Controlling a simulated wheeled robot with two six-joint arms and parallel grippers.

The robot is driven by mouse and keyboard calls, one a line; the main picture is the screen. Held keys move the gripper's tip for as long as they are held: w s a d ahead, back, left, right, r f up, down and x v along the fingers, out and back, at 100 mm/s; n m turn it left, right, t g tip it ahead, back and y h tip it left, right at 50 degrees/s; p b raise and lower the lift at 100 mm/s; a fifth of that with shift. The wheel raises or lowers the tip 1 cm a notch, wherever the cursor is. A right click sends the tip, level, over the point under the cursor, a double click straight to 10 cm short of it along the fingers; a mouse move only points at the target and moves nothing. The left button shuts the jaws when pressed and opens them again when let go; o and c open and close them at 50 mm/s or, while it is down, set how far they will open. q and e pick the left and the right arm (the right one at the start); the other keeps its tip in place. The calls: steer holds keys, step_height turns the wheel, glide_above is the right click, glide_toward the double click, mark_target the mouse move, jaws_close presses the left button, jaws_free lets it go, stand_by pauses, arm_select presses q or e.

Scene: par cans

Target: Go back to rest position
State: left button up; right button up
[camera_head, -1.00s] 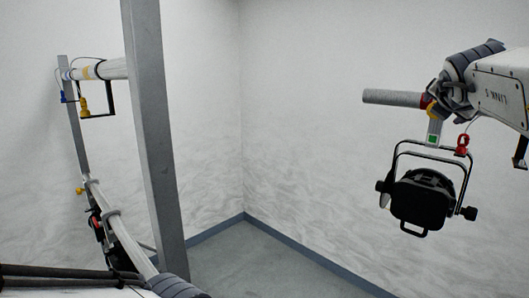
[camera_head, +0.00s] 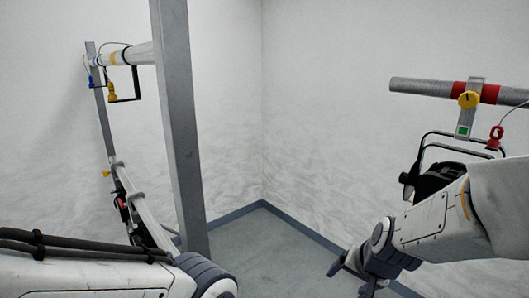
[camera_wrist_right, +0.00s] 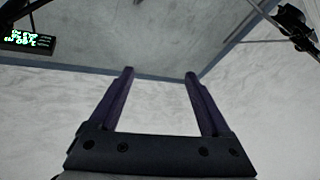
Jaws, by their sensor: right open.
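My right arm crosses the lower right of the head view. Its gripper (camera_head: 362,270) is low over the floor there, in front of the wall base. In the right wrist view the two dark fingers (camera_wrist_right: 159,74) stand apart with nothing between them. A black par can (camera_head: 437,177) hangs by its yoke from a clamp with a yellow knob (camera_head: 469,100) on a grey pipe. My right arm hides much of the can, and the gripper is below and left of it, apart from it. My left arm shows at the lower left; its gripper is out of view.
A grey upright post (camera_head: 181,130) stands left of centre. Behind it are a pipe (camera_head: 137,54) with yellow and blue fittings and a slanted rail (camera_head: 143,205). The floor (camera_head: 262,250) in the corner is clear.

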steer(key=s+a+f+n+g+b, duration=0.1)
steer(key=s+f+n+g, duration=0.2)
steer(key=s+f+n, duration=0.5)
steer(key=s+a+r+n+g+b, duration=0.1)
steer(key=s+a+n+b, duration=0.4)
steer(key=s+a, duration=0.7)
steer(key=shift+s+a+g+b, duration=0.4)
steer(key=shift+s+g+b, duration=0.4)
steer(key=shift+g, duration=0.1)
